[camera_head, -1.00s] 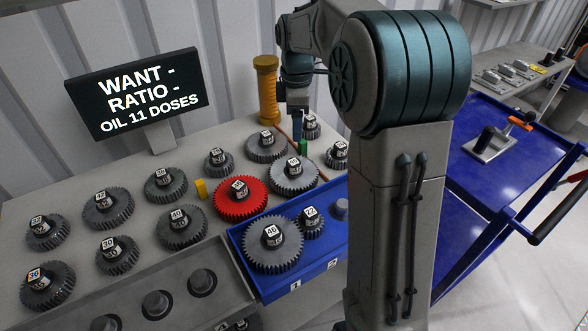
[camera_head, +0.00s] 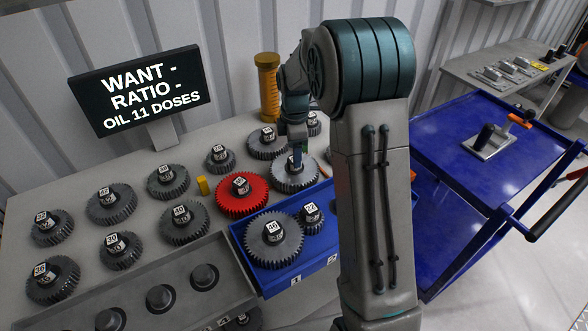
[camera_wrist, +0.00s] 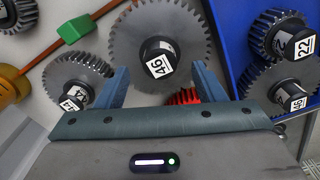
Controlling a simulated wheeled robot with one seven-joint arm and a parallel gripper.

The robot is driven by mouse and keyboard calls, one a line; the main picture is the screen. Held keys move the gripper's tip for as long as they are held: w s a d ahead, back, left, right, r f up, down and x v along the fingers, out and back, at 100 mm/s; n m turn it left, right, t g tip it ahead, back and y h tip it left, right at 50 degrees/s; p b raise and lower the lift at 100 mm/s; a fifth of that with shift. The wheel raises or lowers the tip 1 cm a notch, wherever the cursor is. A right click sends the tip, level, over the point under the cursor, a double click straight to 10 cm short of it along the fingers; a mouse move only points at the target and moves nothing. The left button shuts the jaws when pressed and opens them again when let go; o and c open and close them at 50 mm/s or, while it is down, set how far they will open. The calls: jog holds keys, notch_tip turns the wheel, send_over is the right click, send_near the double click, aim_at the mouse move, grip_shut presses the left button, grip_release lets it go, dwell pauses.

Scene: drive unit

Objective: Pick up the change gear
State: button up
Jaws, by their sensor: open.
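Several dark grey change gears with numbered hubs stand on the grey bench, along with one red gear (camera_head: 241,196). My gripper (camera_head: 297,160) is open and points down over the large silver-grey gear (camera_head: 296,181) right of the red one. In the wrist view that gear (camera_wrist: 178,30) fills the middle, its black hub (camera_wrist: 156,55) with a white label seeming to read 46. The open fingers (camera_wrist: 160,70) lie left and right of the hub in the picture; contact cannot be told. Part of the red gear (camera_wrist: 185,97) shows between the fingers.
A blue tray (camera_head: 262,290) in front holds a gear marked 46 (camera_head: 274,240) and a smaller one marked 22 (camera_head: 312,217). A yellow-orange cylinder (camera_head: 268,85) stands behind. A screen (camera_head: 140,92) stands at the back left. A blue cart (camera_head: 500,190) is on the right.

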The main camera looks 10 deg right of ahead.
jog(key=shift+a+f, duration=0.1)
jog(key=shift+f, duration=1.45)
grip_shut()
jog(key=shift+w+r, duration=0.15)
